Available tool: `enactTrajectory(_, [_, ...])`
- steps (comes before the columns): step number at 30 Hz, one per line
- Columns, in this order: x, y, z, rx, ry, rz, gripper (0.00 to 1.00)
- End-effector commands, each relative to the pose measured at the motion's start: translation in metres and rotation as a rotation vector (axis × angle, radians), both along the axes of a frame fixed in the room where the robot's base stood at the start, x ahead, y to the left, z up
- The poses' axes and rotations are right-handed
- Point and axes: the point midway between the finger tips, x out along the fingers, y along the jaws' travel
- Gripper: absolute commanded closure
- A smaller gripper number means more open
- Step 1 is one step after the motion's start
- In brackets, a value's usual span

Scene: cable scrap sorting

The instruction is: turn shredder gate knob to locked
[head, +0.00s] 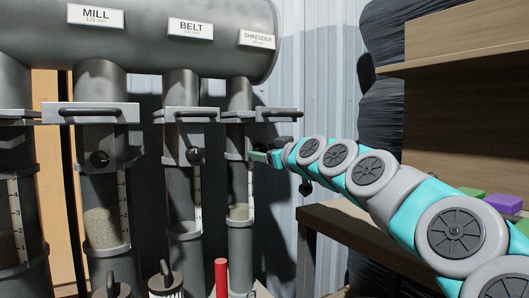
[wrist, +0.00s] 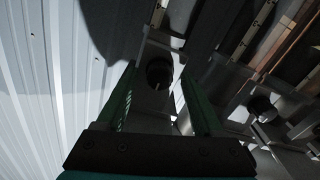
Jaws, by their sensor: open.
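The shredder pipe (head: 239,185) is the rightmost of the labelled pipes, under the sign "SHREDDER" (head: 258,39). Its slide gate (head: 240,115) has a dark bar handle (head: 279,113) at the front. My gripper (head: 262,156) reaches in from the right at the pipe, just below the gate, and hides the knob in the head view. In the wrist view a round black knob (wrist: 160,72) shows between the two green fingers of my open gripper (wrist: 160,82). I cannot tell whether the fingers touch it, or its lock setting.
The belt knob (head: 195,155) and mill knob (head: 99,158) sit on the pipes to the left. A red post (head: 221,277) stands low in front. A wooden bench (head: 335,220) and shelf (head: 460,120) are at right. Corrugated wall (head: 315,80) lies behind.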

Motion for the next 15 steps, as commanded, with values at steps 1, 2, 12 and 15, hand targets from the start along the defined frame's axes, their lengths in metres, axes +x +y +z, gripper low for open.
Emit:
enactTrajectory(1, [0.0018,0.0016,-0.0002,0.000,0.000,0.000,0.31])
enactTrajectory(2, [0.0025,0.0021,-0.0002,-0.001,-0.001,0.000,0.31])
enactTrajectory(12, [0.0037,0.0028,0.0001,0.000,0.000,0.000,0.33])
enactTrajectory(15, [0.0037,0.0028,0.0001,0.000,0.000,0.000,0.45])
